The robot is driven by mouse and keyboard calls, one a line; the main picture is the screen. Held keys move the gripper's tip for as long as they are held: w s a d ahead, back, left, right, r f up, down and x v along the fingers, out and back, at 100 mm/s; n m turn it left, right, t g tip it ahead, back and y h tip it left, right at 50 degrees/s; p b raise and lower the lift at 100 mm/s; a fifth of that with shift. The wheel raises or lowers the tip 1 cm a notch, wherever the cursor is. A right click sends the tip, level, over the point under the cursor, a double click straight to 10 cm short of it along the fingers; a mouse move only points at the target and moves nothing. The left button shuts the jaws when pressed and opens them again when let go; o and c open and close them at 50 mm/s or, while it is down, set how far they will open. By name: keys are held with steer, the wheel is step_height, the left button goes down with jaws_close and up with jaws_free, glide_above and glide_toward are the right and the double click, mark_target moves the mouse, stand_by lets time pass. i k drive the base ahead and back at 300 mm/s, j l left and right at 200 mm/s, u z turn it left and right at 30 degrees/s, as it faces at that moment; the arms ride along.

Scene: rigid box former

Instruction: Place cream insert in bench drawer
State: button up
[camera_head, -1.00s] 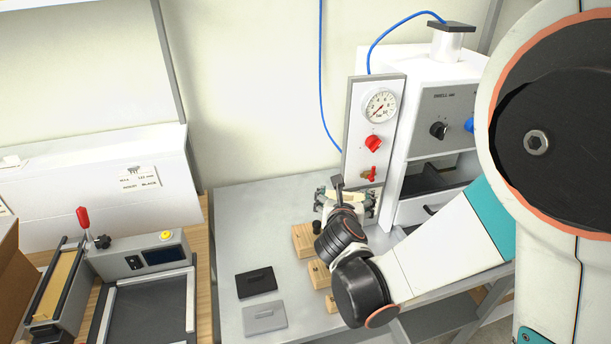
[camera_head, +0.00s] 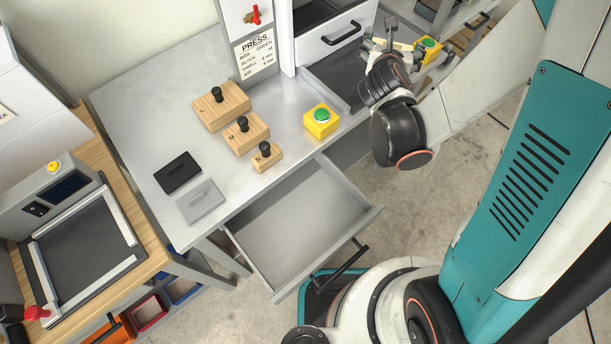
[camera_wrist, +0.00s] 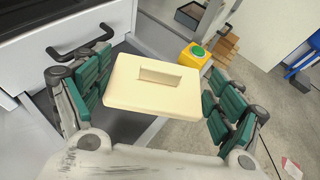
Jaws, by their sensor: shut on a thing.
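The cream insert (camera_wrist: 150,84) is a flat cream block with a slot in its top. It shows between the green-padded fingers of my gripper (camera_wrist: 158,98) in the wrist view. My gripper (camera_head: 388,50) is shut on it and held in the air at the upper right, by the press, in the head view; the insert is mostly hidden there. The bench drawer (camera_head: 300,222) is pulled open below the front edge of the grey bench and looks empty. It lies lower left of my gripper.
Wooden blocks with black knobs (camera_head: 221,104), a black insert (camera_head: 178,172) and a grey insert (camera_head: 200,201) rest on the bench. A yellow box with a green button (camera_head: 321,121) stands near the front edge. The press drawer (camera_head: 337,34) has a black handle.

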mark_target(303, 208)
steer(key=k+j+z, duration=0.35)
steer(key=z, duration=0.15)
steer(key=k+j+z, duration=0.2)
steer(key=k+z, duration=0.6)
steer(key=z, duration=0.15)
steer(key=k+l, duration=0.1)
steer(key=k, duration=0.95)
steer(key=z, duration=0.05)
